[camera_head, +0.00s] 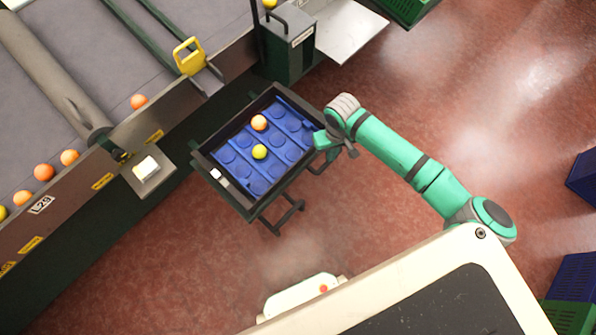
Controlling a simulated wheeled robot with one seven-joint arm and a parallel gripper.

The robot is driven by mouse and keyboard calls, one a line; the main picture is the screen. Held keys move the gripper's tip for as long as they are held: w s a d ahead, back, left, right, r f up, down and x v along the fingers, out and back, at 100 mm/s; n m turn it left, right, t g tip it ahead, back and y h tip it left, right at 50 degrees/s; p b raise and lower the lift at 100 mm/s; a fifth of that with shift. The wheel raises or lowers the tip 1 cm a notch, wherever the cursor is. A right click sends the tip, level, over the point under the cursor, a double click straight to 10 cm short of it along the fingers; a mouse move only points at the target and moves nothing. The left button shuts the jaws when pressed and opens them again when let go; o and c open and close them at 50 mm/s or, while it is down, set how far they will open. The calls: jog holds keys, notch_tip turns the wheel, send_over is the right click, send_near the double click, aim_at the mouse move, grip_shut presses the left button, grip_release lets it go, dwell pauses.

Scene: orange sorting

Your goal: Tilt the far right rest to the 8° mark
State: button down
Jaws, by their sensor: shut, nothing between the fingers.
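A black-framed stand (199,161) holds a blue insert (236,145) made of several strips with round pockets. No degree scale or 8° mark can be read. My gripper (323,143) is at the right edge of the stand, shut, with no object visible in it. My wrist hides part of that edge, and I cannot tell whether the fingers touch it.
A conveyor (80,60) with oranges (139,101) along its side wall fills the upper left. A yellow handle (188,56) and a dark box (290,45) stand at the back. Blue crates (575,275) are at the right. The red floor (480,130) right of the stand is clear.

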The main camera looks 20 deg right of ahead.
jog(key=shift+f, duration=1.85)
dwell(2.1)
jog(key=shift+r, duration=4.55)
